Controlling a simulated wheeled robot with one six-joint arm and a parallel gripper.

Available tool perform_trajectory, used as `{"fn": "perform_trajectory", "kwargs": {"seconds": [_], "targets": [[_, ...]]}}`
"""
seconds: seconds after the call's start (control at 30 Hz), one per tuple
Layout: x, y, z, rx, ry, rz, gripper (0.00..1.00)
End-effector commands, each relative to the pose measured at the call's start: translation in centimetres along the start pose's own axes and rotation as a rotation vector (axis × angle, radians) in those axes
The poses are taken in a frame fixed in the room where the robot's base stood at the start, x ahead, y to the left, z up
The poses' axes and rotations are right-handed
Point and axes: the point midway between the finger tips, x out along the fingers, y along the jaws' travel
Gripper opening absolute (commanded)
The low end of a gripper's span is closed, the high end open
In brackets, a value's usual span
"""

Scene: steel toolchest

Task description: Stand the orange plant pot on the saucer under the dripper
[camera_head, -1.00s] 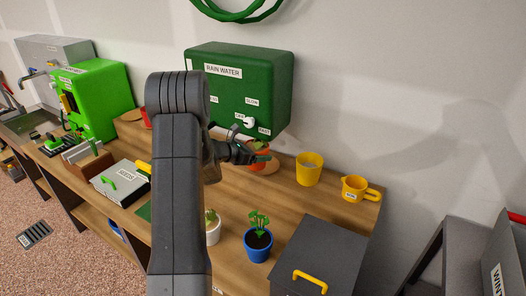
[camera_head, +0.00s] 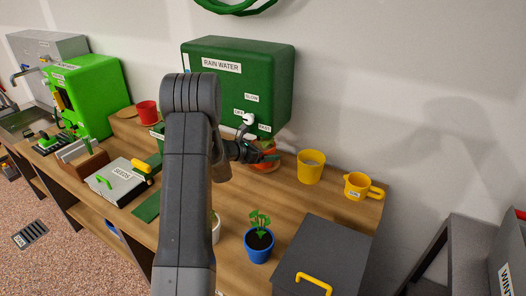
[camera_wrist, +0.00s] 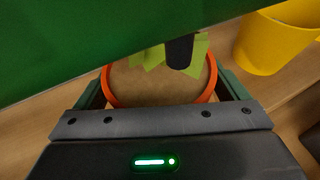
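The orange plant pot (camera_head: 268,151) is at the back of the bench, under the dripper of the green rain water tank (camera_head: 238,85). In the wrist view its round orange rim (camera_wrist: 213,82) encloses brown soil and light green leaves. A saucer (camera_head: 271,169) shows partly beneath the pot; I cannot tell whether the pot's base touches it. My gripper (camera_head: 262,152) has a finger against each side of the pot and appears shut on it. The tank fills the top left of the wrist view, close above the pot.
A yellow pot (camera_head: 310,168) and a yellow jug (camera_head: 358,186) stand to the right. A blue pot with a plant (camera_head: 258,246) and a dark box (camera_head: 322,250) are nearer the front. A red pot (camera_head: 147,112) and a seeds box (camera_head: 121,182) are on the left.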

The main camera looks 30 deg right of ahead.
Motion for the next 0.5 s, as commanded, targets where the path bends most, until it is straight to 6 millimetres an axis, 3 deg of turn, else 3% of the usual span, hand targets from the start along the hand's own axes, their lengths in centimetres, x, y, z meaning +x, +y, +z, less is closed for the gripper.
{"fn": "perform_trajectory", "kwargs": {"seconds": [0.37,0.5], "targets": [[-0.2,0.0,0.5,0.0,0.0,0.0,1.0],[-2.5,0.1,0.1,0.001,-0.002,0.003,1.0]]}}
